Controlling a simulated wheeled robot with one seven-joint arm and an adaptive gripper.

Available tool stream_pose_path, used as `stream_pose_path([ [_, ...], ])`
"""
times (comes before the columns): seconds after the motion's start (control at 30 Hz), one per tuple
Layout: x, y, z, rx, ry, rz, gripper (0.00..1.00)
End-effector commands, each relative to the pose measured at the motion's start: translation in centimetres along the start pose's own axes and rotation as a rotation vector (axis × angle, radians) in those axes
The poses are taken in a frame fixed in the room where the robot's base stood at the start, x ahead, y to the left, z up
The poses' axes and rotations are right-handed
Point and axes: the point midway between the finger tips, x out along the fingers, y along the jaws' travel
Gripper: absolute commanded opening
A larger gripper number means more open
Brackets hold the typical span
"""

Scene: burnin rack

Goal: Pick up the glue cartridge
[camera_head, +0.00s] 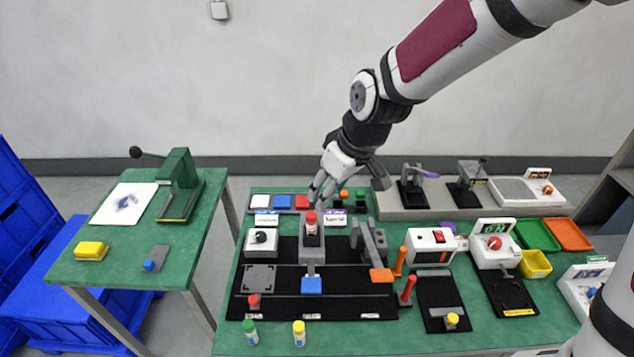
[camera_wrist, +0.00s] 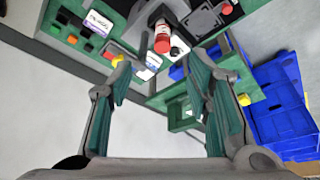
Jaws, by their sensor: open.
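Several small capped containers are in view, and I cannot tell for certain which is the glue cartridge. A red-capped white container (camera_head: 311,221) stands upright in a grey fixture on the green bench. It also shows in the wrist view (camera_wrist: 162,40), beyond my fingertips and roughly between them. A green-capped bottle (camera_head: 250,332) and a yellow-capped bottle (camera_head: 299,334) stand at the bench's front edge. My gripper (camera_head: 318,188) is open and empty, above and slightly behind the grey fixture. In the wrist view its two green-padded fingers (camera_wrist: 160,64) are spread apart, touching nothing.
The grey fixture (camera_head: 312,252) rises above black mats crowded with small devices. A grey clamp stand (camera_head: 374,245) is close on its right, a white knob box (camera_head: 261,241) on its left. Blue crates (camera_head: 60,305) and a smaller green table (camera_head: 130,270) are at left. Front bench strip is mostly clear.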

Motion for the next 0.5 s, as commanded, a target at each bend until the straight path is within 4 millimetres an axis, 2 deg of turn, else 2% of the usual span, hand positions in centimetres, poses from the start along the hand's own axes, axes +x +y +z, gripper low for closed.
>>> stream_pose_path([
  [0.17,1.2,-0.4,-0.5,-0.012,0.015,-0.021,0.45],
  [0.5,7.3,-0.6,-0.6,-0.013,0.013,-0.022,0.45],
])
